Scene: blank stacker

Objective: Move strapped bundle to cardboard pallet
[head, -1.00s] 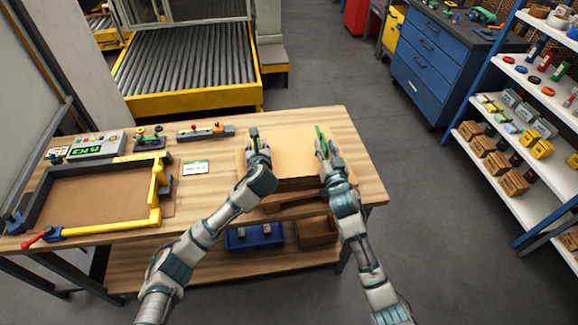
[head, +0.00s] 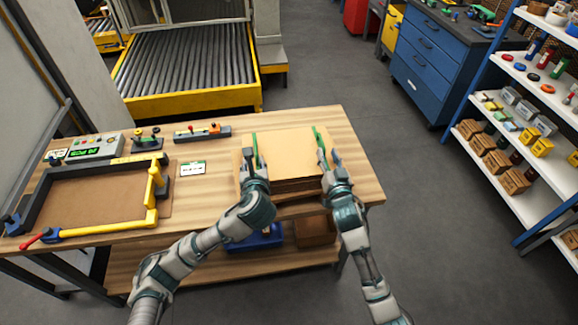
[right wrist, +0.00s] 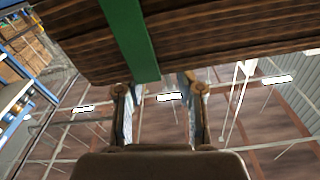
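The strapped bundle (head: 289,150) is a stack of flat tan cardboard with green straps at its left and right sides, at the right part of the wooden table. Its layered brown edge (right wrist: 215,40) and one green strap (right wrist: 130,38) fill the top of the right wrist view. My left gripper (head: 255,163) is at the bundle's left side, fingers apart near the left strap. My right gripper (head: 329,156) is at the right side; its fingers (right wrist: 160,95) are apart with background showing between them. Contact is unclear. A cardboard edge (head: 240,165) shows at the bundle's left; I cannot tell whether it is the pallet.
A dark frame (head: 38,190) with yellow clamps around a brown sheet stands on the table's left. A control box and small fixtures (head: 202,132) line the back edge. A roller conveyor (head: 185,60) is behind. Bare tabletop (head: 210,205) lies between frame and bundle.

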